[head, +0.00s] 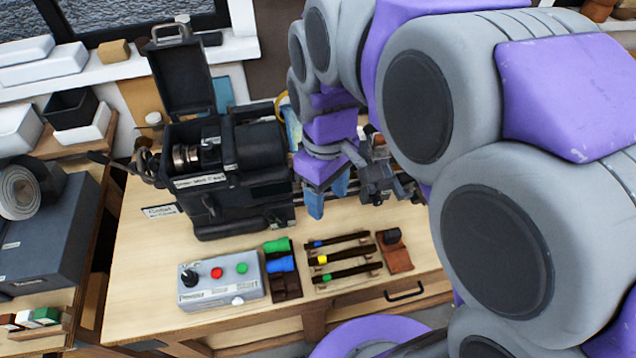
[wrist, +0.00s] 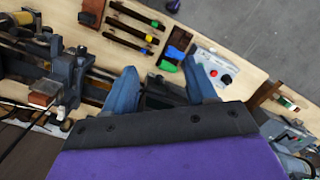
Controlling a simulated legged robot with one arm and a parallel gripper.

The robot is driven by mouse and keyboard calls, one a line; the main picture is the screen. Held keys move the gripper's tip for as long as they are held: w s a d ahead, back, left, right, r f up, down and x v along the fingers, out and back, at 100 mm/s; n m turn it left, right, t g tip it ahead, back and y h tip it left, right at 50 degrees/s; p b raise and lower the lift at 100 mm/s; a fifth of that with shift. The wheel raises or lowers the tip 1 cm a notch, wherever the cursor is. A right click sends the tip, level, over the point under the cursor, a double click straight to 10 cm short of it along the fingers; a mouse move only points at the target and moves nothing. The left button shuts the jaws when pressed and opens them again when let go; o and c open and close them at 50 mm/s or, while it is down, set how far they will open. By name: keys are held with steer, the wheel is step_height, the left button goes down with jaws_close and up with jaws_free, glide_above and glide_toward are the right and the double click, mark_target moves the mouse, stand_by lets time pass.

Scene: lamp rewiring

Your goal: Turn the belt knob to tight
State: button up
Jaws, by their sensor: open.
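A black lathe headstock (head: 240,160) with its lid (head: 182,75) raised stands at the back of the wooden bench. Stepped metal pulleys (head: 186,156) show under the lid. A dark lever or knob (head: 100,158) sticks out at its left end; I cannot tell whether this is the belt knob. A grey control box (head: 222,280) in front has a black knob (head: 189,273), a red button and a green button. My gripper (head: 315,205) is just right of the headstock, above the bench, touching no knob. In the wrist view its blue fingers (wrist: 163,88) are apart and empty.
Dark holders with green and blue pieces (head: 281,266) and a rack of several colour-marked tools (head: 343,258) lie right of the control box. A brown block with a black top (head: 393,248) is beyond them. The bench's left front (head: 140,290) is clear.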

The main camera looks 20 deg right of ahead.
steer(key=w+a+r+n+g+y+p, duration=0.1)
steer(key=w+a+r+n+y+p, duration=0.15)
steer(key=w+a+n, duration=0.35)
steer(key=w+a+r+n+y+p, duration=0.1)
steer(key=w+a+r+y+p, duration=0.2)
steer(key=w, duration=0.5)
steer(key=w+r+n+y+p, duration=0.25)
steer(key=w+n, duration=0.45)
steer(key=w, duration=0.7)
steer(key=b, duration=0.3)
glide_toward(207, 145)
steer(key=shift+y, duration=0.3)
steer(key=x, duration=0.8)
steer(key=shift+f, duration=0.45)
steer(key=shift+c, duration=0.2)
